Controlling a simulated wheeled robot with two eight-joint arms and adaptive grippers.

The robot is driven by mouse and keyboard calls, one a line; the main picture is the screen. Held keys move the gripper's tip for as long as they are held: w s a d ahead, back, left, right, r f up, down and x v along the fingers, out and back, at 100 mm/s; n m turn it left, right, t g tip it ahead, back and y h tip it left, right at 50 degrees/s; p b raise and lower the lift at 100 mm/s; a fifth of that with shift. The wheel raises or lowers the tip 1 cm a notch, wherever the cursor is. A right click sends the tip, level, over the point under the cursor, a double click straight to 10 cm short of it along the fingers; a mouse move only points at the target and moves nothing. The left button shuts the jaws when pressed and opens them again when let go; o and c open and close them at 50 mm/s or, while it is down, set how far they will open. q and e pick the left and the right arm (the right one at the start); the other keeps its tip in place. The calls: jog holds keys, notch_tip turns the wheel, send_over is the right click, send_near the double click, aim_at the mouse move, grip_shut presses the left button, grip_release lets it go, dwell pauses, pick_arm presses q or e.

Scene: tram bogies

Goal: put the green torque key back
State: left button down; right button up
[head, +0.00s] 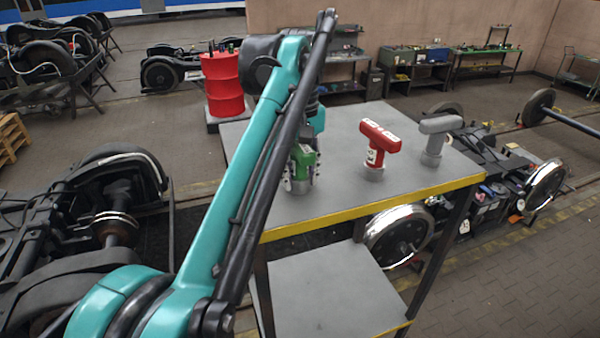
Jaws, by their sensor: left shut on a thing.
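The green torque key (305,158) is upright near the left side of the grey table top (340,195), right above or in a grey round socket (299,187). I cannot tell whether it is fully seated. My left gripper (303,170) is shut on the green key, coming from above. My own left arm hides part of the gripper and of the key's left side. My right gripper is out of view.
A red T-shaped key (379,138) and a grey T-shaped key (438,126) stand in round sockets to the right. The table has a yellow front edge (375,207). A red drum (222,85) stands behind it. Bogies (95,210) flank the table.

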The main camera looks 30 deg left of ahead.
pick_arm(q)
jog(key=shift+w+f, duration=0.1)
jog(key=shift+w, duration=0.15)
jog(key=shift+s, duration=0.2)
jog(key=c, duration=1)
grip_release()
jog(key=shift+f, duration=0.1)
jog(key=shift+w, duration=0.1)
